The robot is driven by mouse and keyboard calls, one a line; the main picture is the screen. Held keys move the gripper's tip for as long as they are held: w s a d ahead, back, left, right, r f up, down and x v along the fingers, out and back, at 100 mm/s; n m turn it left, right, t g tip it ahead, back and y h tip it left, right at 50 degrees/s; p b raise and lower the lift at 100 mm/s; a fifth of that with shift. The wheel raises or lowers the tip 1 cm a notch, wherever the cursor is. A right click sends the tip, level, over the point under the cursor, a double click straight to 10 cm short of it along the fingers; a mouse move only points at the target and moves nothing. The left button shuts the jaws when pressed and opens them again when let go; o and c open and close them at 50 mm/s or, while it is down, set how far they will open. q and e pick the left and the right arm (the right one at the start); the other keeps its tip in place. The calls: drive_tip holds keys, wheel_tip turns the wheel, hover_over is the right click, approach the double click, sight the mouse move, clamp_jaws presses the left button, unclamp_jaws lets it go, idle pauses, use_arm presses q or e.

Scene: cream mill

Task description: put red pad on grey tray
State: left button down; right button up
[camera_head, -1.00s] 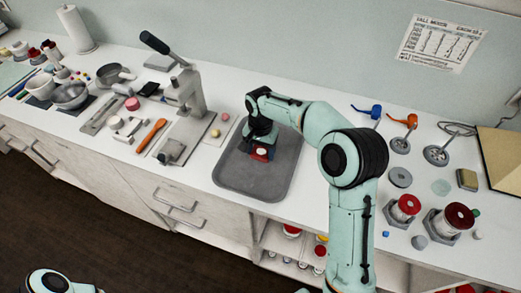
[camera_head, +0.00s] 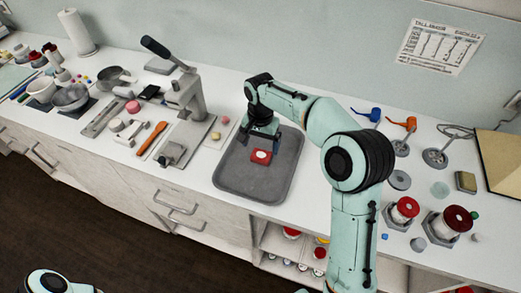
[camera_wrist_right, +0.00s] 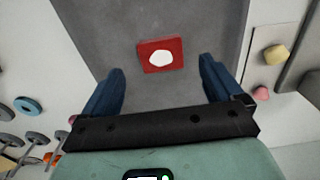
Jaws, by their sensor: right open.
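The red pad (camera_head: 260,157), a small red block with a white oval on top, lies flat on the grey tray (camera_head: 230,179). It also shows in the right wrist view (camera_wrist_right: 148,63), on the dark tray surface (camera_wrist_right: 190,22). My right gripper (camera_head: 261,140) is above the tray, just behind the pad in the head view. In the right wrist view its blue fingers (camera_wrist_right: 161,85) are spread wide and the pad is apart from them, beyond their tips. My left gripper is not in view; part of my left arm shows at the bottom left.
Small pink and yellow pieces lie beside the tray. Right of my arm are red-topped spools (camera_head: 457,219) and flat discs. Most of the tray is bare.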

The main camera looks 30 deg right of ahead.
sight(260, 157)
wheel_tip(260, 157, up, 7)
drive_tip(key=shift+p, duration=0.45)
drive_tip(key=shift+f, duration=0.15)
